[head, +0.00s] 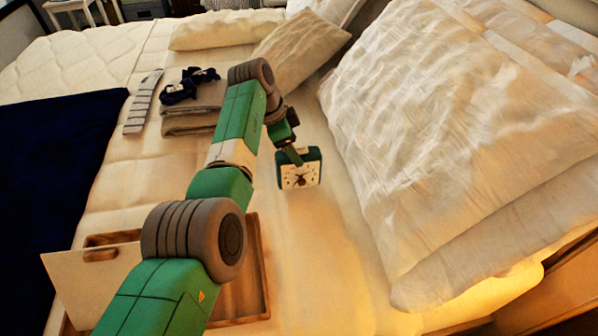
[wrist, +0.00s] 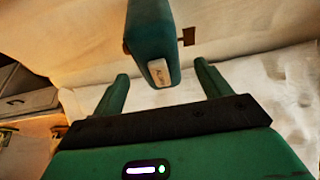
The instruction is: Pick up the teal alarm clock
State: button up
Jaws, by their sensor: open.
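The teal alarm clock (head: 300,176) stands upright on the bed sheet near the middle of the head view, its pale face with dark hands toward the camera. In the wrist view the clock (wrist: 150,38) shows its teal side with a small white label, just beyond the fingertips and roughly between them. My gripper (head: 291,154) is open at the clock's upper back edge. In the wrist view its two fingers (wrist: 161,70) are apart, with nothing held. I cannot tell whether a finger touches the clock.
A large pillow (head: 450,120) rises right of the clock. A wooden tray (head: 257,262) is in front, partly behind my arm. The sheet before the clock is clear.

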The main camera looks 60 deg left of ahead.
aim_at(299, 153)
jog(key=b+x, duration=0.2)
jog(key=x, duration=0.2)
jog(key=shift+d, duration=0.1)
jog(key=shift+r, duration=0.1)
grip_shut()
